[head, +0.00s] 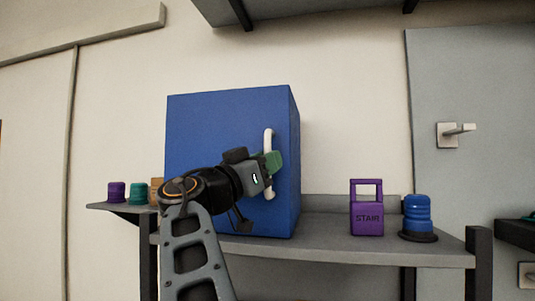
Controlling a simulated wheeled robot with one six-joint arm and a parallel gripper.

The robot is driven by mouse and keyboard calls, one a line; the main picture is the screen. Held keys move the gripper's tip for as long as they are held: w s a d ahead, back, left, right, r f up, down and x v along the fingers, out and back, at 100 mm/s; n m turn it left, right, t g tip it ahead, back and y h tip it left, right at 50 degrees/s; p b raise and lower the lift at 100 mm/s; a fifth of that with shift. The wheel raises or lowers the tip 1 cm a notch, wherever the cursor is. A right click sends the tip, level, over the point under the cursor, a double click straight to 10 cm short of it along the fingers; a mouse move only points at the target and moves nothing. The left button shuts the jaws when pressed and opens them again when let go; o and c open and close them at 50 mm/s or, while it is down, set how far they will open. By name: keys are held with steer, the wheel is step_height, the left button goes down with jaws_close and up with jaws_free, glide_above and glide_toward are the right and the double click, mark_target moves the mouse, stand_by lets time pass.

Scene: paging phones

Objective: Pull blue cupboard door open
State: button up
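The blue cupboard (215,120) stands on a grey shelf, its front door facing me and flush with the body, so it looks closed. A white vertical bar handle (268,142) is on the right side of the door. My gripper (272,163) is at the middle of the handle, with its green fingertips over or around it. The handle shows above and below the fingers. I cannot tell whether the fingers are closed on the handle or only beside it. My arm hides the lower middle of the door.
On the grey shelf (320,252), a purple block with a loop top marked "STAIR" (367,222) and a blue ribbed object (417,215) stand right of the cupboard. Small purple (116,192) and teal (138,193) objects stand at left. A grey door with a lever handle (455,132) is behind at right.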

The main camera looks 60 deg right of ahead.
steer(key=shift+s+d, duration=0.1)
steer(key=shift+d, duration=0.15)
jaws_close()
stand_by(0.3)
